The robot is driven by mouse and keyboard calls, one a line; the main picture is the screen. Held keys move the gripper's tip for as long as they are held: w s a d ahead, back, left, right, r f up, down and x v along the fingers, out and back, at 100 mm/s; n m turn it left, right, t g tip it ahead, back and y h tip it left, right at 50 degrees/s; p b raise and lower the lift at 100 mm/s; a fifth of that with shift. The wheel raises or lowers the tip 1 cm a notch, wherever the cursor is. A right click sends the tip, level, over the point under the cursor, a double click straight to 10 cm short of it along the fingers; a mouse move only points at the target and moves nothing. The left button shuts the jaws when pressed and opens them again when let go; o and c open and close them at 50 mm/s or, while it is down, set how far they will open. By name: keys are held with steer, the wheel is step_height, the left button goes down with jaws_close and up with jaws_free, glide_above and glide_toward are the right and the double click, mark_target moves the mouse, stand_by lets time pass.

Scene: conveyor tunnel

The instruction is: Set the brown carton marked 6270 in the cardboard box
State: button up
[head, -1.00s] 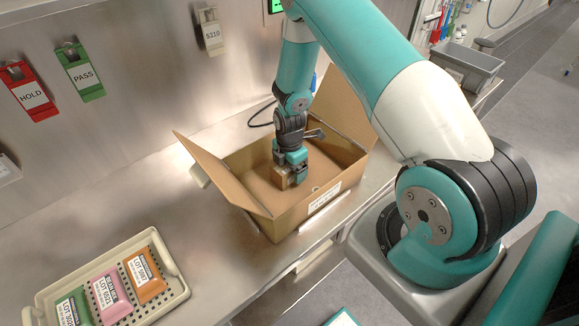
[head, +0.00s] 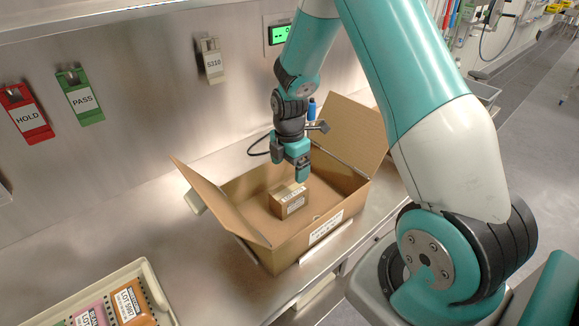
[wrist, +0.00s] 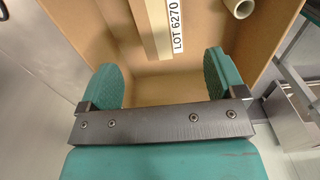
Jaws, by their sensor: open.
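The brown carton marked 6270 (head: 288,200) sits on the floor of the open cardboard box (head: 284,246), near its middle. In the wrist view the carton (wrist: 155,28) shows at the top, with its label reading LOT 6270. My gripper (head: 296,174) is above the carton, apart from it, inside the box's outline. Its two teal fingers (wrist: 167,80) stand apart in the wrist view with nothing between them. The box's flaps are raised at left and right.
A cream tray (head: 154,282) with coloured lot packs (head: 131,303) stands at the lower left. HOLD (head: 26,114), PASS (head: 80,97) and S210 (head: 211,60) tags hang on the steel back wall. The steel bench is clear between tray and box.

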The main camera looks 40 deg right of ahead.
steer(key=shift+r, duration=0.4)
steer(key=s+a+r+m+y, duration=0.1)
steer(key=s+a+r+m, duration=0.25)
steer(key=a+r, duration=0.4)
steer(key=s+a+r+m+y, duration=0.1)
steer(key=s+a+r+m, duration=0.2)
steer(key=s+a+r, duration=0.35)
steer(key=s+a+r+m+y, duration=0.2)
steer(key=s+a+r+m, duration=0.3)
steer(key=s, duration=0.8)
steer(key=a+r, duration=0.2)
steer(key=a, duration=0.1)
steer(key=shift+a, duration=0.25)
steer(key=shift+f, duration=0.1)
